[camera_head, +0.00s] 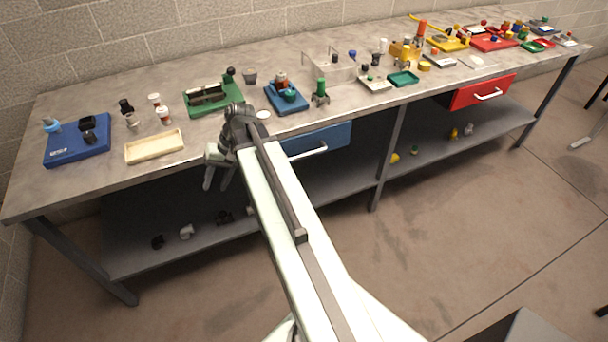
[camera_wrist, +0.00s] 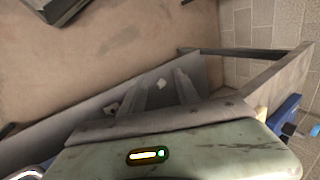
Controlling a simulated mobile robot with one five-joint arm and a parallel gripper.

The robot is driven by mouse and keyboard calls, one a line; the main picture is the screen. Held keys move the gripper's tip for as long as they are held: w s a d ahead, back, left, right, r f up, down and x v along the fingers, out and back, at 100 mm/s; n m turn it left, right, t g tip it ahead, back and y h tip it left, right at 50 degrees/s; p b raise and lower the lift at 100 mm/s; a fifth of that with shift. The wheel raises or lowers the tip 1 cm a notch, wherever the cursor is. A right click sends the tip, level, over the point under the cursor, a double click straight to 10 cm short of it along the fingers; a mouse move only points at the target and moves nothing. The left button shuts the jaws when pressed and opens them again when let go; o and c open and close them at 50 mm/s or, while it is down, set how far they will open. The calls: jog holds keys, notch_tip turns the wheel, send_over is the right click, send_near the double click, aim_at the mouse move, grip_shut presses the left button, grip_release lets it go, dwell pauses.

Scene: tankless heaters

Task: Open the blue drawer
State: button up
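The blue drawer (camera_head: 330,138) hangs under the workbench top, just right of my arm in the head view. Its pale bar handle (camera_head: 308,154) runs across its front, and the drawer's left part is hidden behind my arm. I cannot tell from this angle whether it stands a little out. My gripper (camera_head: 216,181) is left of the drawer, in front of the bench edge, pointing down and apart from the handle. In the wrist view my gripper's two fingers (camera_wrist: 160,92) are spread with nothing between them.
The grey workbench (camera_head: 345,105) carries trays and many small parts. A cream tray (camera_head: 154,146) sits near its front edge by my gripper. A red drawer (camera_head: 480,92) is far right. The lower shelf (camera_head: 345,190) holds small loose items. The floor in front is mostly clear.

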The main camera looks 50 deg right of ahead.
jog(key=d+f+m+t+y+b, duration=0.1)
jog(key=d+f+m+t+b, duration=0.1)
jog(key=d+f+b, duration=0.3)
jog(key=d+f+m+t+y+b, duration=0.1)
jog(key=d+f+m+t+b, duration=0.15)
jog(key=d, duration=0.55)
jog(key=m+t+b, duration=0.6)
jog(key=t+b, duration=0.3)
jog(key=b, duration=0.6)
send_near(305, 154)
jog(key=w, duration=0.2)
jog(key=shift+n+g, duration=0.25)
jog(key=shift+n, duration=0.1)
jog(key=x, duration=0.8)
jog(key=shift+w+f+b, duration=0.2)
jog(key=shift+f+b, duration=0.1)
jog(key=shift+f, duration=0.1)
grip_shut()
